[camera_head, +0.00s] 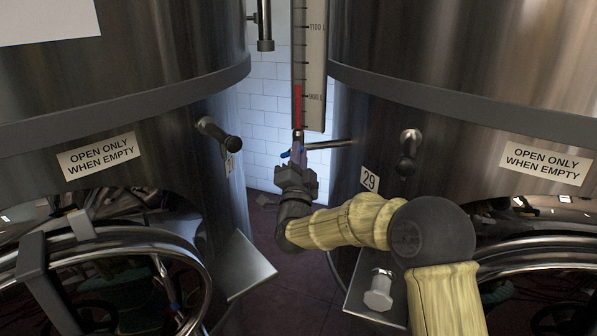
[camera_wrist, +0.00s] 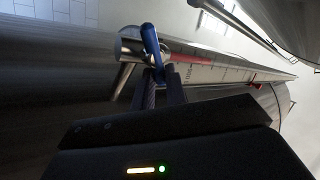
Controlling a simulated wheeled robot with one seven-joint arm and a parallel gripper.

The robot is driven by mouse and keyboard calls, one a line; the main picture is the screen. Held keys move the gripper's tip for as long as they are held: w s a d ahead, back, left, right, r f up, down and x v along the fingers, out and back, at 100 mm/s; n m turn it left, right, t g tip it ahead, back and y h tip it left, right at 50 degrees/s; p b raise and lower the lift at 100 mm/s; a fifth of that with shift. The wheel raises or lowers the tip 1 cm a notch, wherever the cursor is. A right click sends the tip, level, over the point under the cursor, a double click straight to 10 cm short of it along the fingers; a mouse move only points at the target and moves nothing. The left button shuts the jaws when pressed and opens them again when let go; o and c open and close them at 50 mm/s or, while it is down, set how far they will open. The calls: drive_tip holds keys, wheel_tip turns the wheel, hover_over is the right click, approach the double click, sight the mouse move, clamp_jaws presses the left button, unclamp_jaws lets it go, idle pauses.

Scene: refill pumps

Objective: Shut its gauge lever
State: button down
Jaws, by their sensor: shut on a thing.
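The gauge lever (camera_wrist: 150,42) is a small blue handle at the foot of the level gauge. In the head view the blue lever (camera_head: 285,154) shows just left of the gauge's lower end. My gripper (camera_wrist: 158,78) is shut on the blue lever, with its two dark fingers around the lever's lower part. In the head view my gripper (camera_head: 297,168) reaches up to the gauge bottom from below. The gauge (camera_head: 312,70) is an upright scale with a red column up to a little above the 900 L mark. The fingertips are small and partly hidden in the head view.
Steel tanks stand on both sides, the right one with a number 29 plate (camera_head: 369,180). A horizontal pipe (camera_head: 330,144) joins the gauge to the right tank. Dark tap handles (camera_head: 407,164) stick out from the tanks. Free room is narrow between the tanks, before a white tiled wall (camera_head: 264,130).

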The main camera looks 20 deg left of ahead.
drive_tip(key=m+h+b, duration=0.2)
drive_tip(key=m+b, duration=0.1)
drive_tip(key=f+m+t+h+b, duration=0.1)
drive_tip(key=m+h+b, duration=0.2)
drive_tip(key=m+b, duration=0.1)
drive_tip(key=m+h+b, duration=0.2)
drive_tip(key=m+b, duration=0.1)
drive_tip(key=b, duration=0.1)
drive_tip(key=shift+f+t+h, duration=0.3)
drive_tip(key=shift+f, duration=0.1)
drive_tip(key=shift+r+m, duration=0.1)
drive_tip(key=shift+m, duration=0.3)
drive_tip(key=c, duration=1.4)
unclamp_jaws()
drive_tip(key=shift+c, duration=0.2)
drive_tip(key=shift+r, duration=0.1)
drive_tip(key=shift+s, duration=0.1)
